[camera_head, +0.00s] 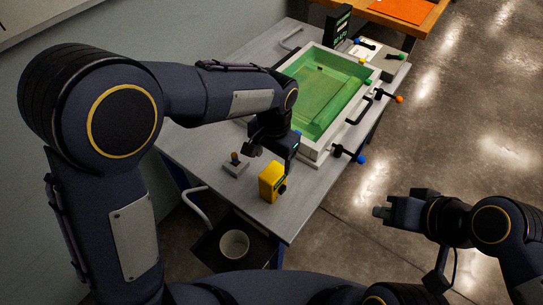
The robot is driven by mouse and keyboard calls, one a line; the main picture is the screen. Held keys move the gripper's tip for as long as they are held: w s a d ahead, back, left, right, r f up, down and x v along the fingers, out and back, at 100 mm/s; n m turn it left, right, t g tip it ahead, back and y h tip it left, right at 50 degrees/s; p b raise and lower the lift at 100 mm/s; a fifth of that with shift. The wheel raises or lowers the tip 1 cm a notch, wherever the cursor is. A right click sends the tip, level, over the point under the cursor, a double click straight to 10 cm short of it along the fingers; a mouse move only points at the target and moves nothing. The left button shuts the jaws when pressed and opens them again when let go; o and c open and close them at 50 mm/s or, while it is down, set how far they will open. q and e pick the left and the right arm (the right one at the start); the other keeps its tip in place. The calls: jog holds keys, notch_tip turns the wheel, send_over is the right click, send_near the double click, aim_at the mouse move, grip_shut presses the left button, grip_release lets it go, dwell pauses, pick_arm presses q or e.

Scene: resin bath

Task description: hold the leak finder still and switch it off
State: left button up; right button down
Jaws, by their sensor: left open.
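A yellow box with a dark round part on its right side, which looks like the leak finder (269,183), stands upright near the front edge of the grey table. My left gripper (271,155) is open just above and behind it, pointing down, and seems apart from it. The switch on the yellow box cannot be made out. My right gripper (382,212) is out over the floor to the right, away from the table. Its fingers are too small to tell open from shut.
A small grey block with a brown-topped knob (235,164) stands left of the yellow box. A white-rimmed tray with green liquid (312,156) fills the table's middle, with colored-knob handles (350,154) sticking out.

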aim_at(273, 172)
pick_arm(q)
notch_tip(273, 172, down, 7)
jog(key=shift+f, duration=0.1)
dwell(0.3)
jog(key=c, duration=1.2)
jog(key=shift+o, duration=0.2)
dwell(1.5)
